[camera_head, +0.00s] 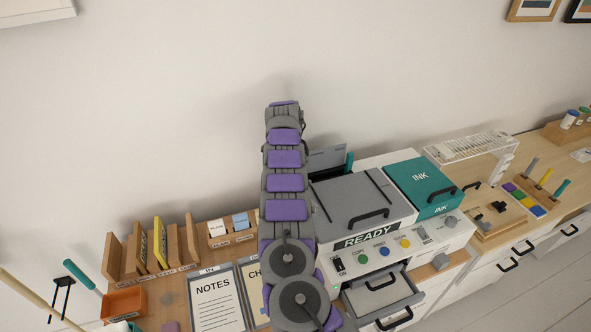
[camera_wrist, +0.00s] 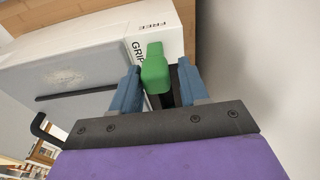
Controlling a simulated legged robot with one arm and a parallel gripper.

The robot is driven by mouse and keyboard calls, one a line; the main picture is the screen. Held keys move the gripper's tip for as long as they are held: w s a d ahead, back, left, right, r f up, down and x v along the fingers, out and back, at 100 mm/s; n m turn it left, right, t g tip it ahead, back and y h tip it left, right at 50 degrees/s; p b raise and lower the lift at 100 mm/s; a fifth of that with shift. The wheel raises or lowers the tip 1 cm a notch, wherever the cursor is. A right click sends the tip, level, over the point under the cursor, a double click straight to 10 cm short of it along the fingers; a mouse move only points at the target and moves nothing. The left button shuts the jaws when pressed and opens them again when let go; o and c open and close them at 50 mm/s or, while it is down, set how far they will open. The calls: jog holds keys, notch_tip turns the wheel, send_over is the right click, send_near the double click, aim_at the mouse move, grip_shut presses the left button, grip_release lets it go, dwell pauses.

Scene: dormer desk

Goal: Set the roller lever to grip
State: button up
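The roller lever (camera_wrist: 155,68) shows in the wrist view as a green handle against the white side of the machine. The word GRIP (camera_wrist: 136,52) is printed beside its top, and FREE (camera_wrist: 158,25) is printed farther up. My gripper (camera_wrist: 158,76) has its two blue fingers on either side of the lever, with small gaps visible between them and the handle. I cannot tell whether either finger touches it. The lever's lower part is partly hidden between the fingers. In the head view my arm covers part of the scene, and my fingers cannot be made out.
The copier-like machine (camera_head: 357,198) carries a READY sign, several buttons and an open drawer (camera_head: 381,293) in front. A teal INK box (camera_head: 418,179) stands on its right. Upright wooden boards (camera_head: 134,258) and a NOTES sheet (camera_head: 214,303) are at left. A wall stands behind.

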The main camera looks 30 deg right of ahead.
jog(key=shift+o, duration=0.8)
jog(key=shift+s+d, duration=0.1)
notch_tip(320, 180, up, 17)
jog(key=a+p, duration=0.2)
jog(key=p, duration=0.6)
jog(key=shift+w+p, duration=0.35)
jog(key=shift+w, duration=0.05)
